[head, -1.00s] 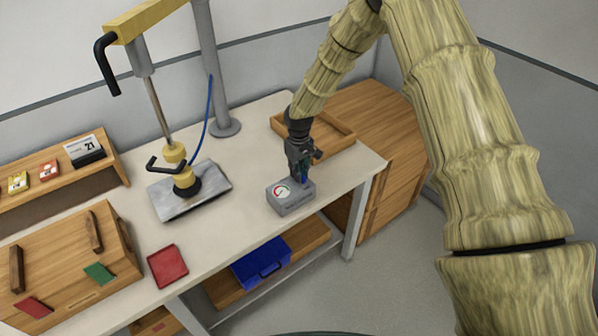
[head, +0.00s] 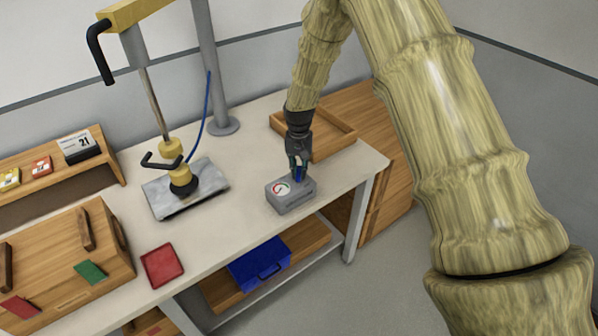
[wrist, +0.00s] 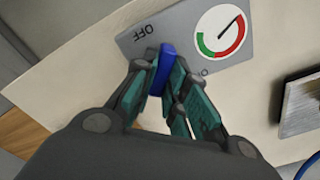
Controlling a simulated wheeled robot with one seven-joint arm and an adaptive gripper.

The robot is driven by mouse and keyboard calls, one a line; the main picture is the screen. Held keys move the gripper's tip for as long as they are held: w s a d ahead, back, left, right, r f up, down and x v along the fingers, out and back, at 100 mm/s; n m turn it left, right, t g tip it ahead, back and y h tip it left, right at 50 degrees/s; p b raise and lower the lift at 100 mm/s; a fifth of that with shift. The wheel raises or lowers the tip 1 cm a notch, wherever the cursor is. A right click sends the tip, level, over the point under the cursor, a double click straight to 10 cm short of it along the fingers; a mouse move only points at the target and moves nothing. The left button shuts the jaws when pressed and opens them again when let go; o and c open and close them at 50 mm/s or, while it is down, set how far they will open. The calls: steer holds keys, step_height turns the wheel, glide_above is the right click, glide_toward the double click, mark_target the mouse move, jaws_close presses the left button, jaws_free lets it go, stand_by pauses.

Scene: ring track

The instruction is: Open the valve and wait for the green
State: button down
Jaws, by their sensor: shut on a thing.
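The grey valve box (head: 291,196) stands near the front right of the workbench. A round gauge (head: 282,188) with green and red arcs is on it. In the wrist view the gauge (wrist: 221,36) has its dark needle pointing to the upper right, toward the red arc's end. The blue valve handle (wrist: 163,70) stands on the box beside the printed "OFF" (wrist: 146,31). A second label is mostly hidden by my fingers. My gripper (head: 299,168) is over the box, its teal-padded fingers shut on the blue handle, as the wrist view also shows (wrist: 165,66).
A wooden tray (head: 345,128) lies behind my gripper. A metal plate (head: 160,201) with a yellow-and-black fixture, a red tray (head: 162,266) and a wooden box (head: 60,262) are to the left. A blue toolbox (head: 258,262) sits on the lower shelf.

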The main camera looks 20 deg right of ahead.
mark_target(299, 169)
steer(key=m+b, duration=0.1)
steer(key=m, duration=0.3)
steer(key=shift+m, duration=0.3)
steer(key=m, duration=0.4)
steer(key=shift+m, duration=0.4)
steer(key=shift+w, duration=0.1)
steer(key=c, duration=1.4)
jaws_free()
steer(key=shift+c, duration=0.2)
steer(key=shift+r, duration=0.1)
step_height(299, 169, up, 12)
steer(key=shift+d, duration=0.1)
